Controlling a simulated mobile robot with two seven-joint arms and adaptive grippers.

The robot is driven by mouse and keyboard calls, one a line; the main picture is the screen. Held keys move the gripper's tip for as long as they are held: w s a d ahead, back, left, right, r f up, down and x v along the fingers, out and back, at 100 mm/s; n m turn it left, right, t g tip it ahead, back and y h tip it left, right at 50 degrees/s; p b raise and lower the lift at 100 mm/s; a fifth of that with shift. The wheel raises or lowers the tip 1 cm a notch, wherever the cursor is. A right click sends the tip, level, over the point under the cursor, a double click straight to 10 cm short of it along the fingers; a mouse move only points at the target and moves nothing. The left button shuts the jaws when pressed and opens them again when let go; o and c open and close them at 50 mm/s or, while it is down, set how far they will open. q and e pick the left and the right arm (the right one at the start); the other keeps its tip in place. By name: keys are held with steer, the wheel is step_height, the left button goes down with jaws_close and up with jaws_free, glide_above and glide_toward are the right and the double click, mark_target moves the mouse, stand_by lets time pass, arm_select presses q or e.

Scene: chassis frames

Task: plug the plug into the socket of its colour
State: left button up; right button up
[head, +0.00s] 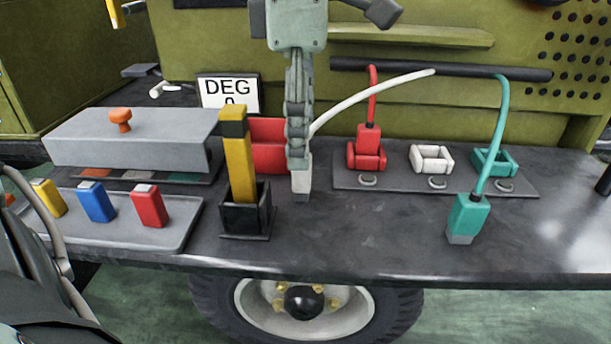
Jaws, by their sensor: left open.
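My left gripper (297,150) comes down from the top centre, seen edge-on, with its fingers open around or in front of the white plug (301,183). The plug points down with its grey tip at or near the tabletop; I cannot tell whether it touches. Its white cable (375,93) arcs to the dark bar. The white socket (432,158) is empty. The red plug (368,139) is in the red socket (366,161). The teal plug (468,217) is near the front edge, and the teal socket (494,162) is empty. My right gripper is not in view.
A yellow post (239,165) in a black holder (246,215) stands left of my gripper. A grey tray (118,228) with coloured blocks and a grey lid (165,140) with an orange knob are farther left. A red box (269,157) is behind. The centre front tabletop (370,235) is clear.

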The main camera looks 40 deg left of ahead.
mark_target(302, 178)
arm_select(q)
step_height(302, 178, down, 4)
steer(key=shift+r, duration=0.1)
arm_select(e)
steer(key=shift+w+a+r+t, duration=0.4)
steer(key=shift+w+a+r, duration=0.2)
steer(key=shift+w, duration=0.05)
arm_select(q)
jaws_close()
steer(key=shift+r, duration=0.1)
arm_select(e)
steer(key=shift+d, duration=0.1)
